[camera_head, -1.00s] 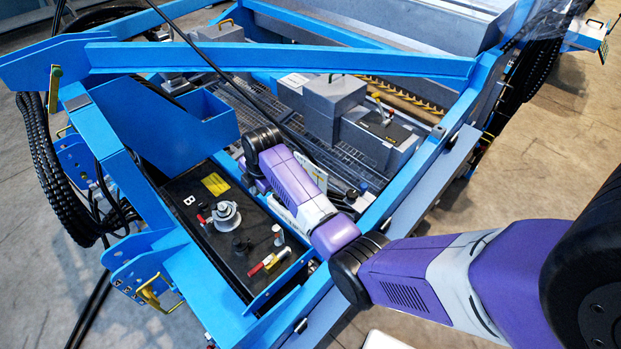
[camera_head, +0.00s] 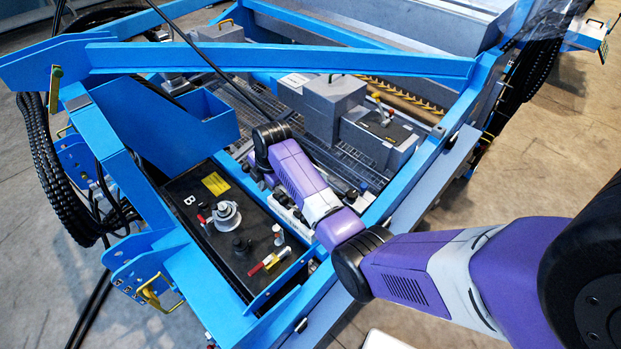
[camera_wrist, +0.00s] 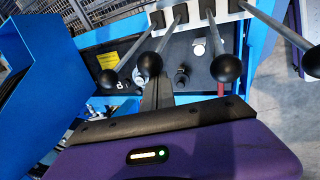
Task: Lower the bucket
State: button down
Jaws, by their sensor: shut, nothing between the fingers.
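Several metal levers with black ball knobs cross the wrist view, among them a left knob (camera_wrist: 107,79), a second knob (camera_wrist: 149,64), a third knob (camera_wrist: 229,67) and one at the right edge (camera_wrist: 312,62). They rise from a white-and-black lever base (camera_wrist: 195,14). My gripper (camera_wrist: 158,88) is shut and empty, its dark fingers just below the second knob and left of the third. I cannot tell whether it touches a lever. In the head view my arm hides the gripper. A large grey metal body (camera_head: 370,22) stands at the back; I cannot tell whether it is the bucket.
A blue steel frame (camera_head: 280,58) surrounds the work space. A black panel (camera_head: 212,222) with a red-handled switch (camera_head: 268,263) lies left of my arm. Grey boxes (camera_head: 333,97) stand beyond it. Black hoses (camera_head: 45,150) hang at the left. Bare floor lies at the right.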

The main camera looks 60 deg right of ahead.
jog(key=shift+d, duration=0.15)
jog(key=shift+s+d, duration=0.2)
jog(key=shift+d, duration=0.4)
jog(key=shift+s+d, duration=0.2)
jog(key=shift+d, duration=0.4)
jog(key=shift+a, duration=0.1)
dwell(5.3)
jog(key=w+a+p, duration=0.2)
jog(key=a, duration=0.5)
jog(key=shift+w+a, duration=0.1)
